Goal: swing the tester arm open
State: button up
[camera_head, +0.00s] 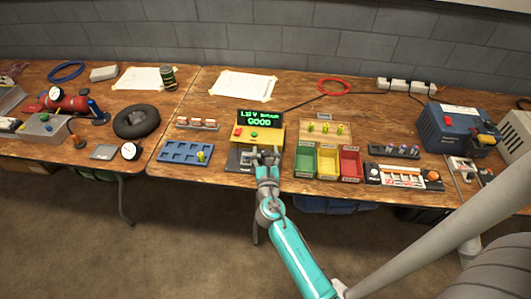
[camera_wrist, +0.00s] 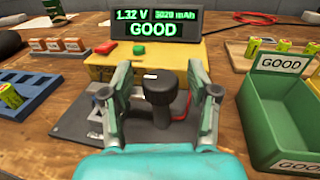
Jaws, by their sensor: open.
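The battery tester is a yellow box (camera_wrist: 118,70) with a red and a green button and a black display (camera_wrist: 155,28) reading 1.32 V and GOOD. In front of it is a dark base plate (camera_wrist: 75,120). A black round-topped knob (camera_wrist: 159,88), which looks like the tester arm's handle, stands upright over the plate. My gripper (camera_wrist: 160,95) is open, with one finger on each side of the knob and gaps visible between. In the head view my gripper (camera_head: 266,156) is at the tester's front. Any battery in the tester is hidden.
Right of the tester stand a green bin (camera_head: 303,163) marked GOOD, a yellow bin (camera_head: 327,163) and a red bin (camera_head: 350,165). A blue tray (camera_head: 178,152) lies left. A wooden battery holder (camera_head: 325,131) sits behind the bins.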

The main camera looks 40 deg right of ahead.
grip_shut()
